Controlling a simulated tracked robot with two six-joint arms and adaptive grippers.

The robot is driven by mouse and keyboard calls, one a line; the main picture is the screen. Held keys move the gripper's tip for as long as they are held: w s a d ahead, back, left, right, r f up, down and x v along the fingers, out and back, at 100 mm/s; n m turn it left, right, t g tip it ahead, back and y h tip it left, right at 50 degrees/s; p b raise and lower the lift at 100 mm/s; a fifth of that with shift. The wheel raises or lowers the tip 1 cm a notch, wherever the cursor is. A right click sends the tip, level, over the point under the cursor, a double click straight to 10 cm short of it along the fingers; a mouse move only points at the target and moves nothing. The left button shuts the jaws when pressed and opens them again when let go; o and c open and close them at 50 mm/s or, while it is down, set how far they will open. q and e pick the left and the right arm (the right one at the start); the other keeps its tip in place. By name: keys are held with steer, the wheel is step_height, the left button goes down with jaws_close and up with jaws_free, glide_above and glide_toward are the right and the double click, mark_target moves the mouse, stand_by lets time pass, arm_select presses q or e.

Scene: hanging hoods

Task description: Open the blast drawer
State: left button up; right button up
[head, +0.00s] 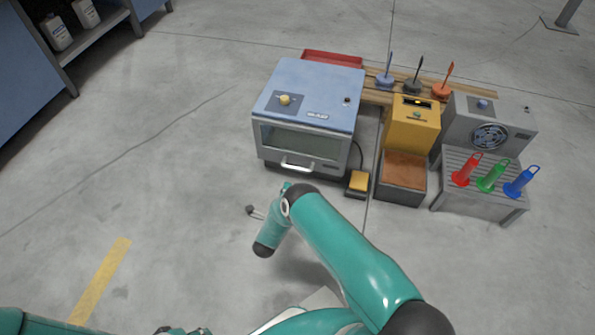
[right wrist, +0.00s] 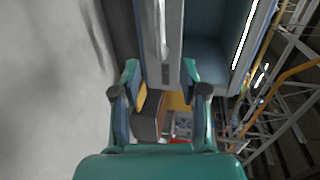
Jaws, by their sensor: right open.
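The blast cabinet (head: 308,100) is a blue-grey box with a yellow knob on top and a dark front window. A pale bar handle (head: 298,165) runs across the bottom of its front. The front looks closed in the head view. My right gripper (right wrist: 160,78) is open in the right wrist view. A pale upright bar (right wrist: 158,25), which looks like the handle, lies just ahead of the gap between its fingers; I cannot tell if they touch. In the head view my right arm hides most of this gripper. Only an edge of my left arm and perhaps its gripper (head: 183,331) shows at the bottom left.
A yellow pedal (head: 358,182) sits on the floor right of the cabinet. A yellow machine (head: 411,122), a dark box with a brown top (head: 403,172) and a grey fan unit (head: 488,122) stand further right. The floor left of the cabinet is clear.

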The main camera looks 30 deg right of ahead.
steer(key=b+x, duration=0.6)
steer(key=x, duration=0.7)
steer(key=shift+f, duration=0.15)
steer(key=shift+w+d+b, duration=0.3)
steer(key=shift+w+b, duration=0.05)
steer(key=shift+w, duration=0.05)
jaws_close()
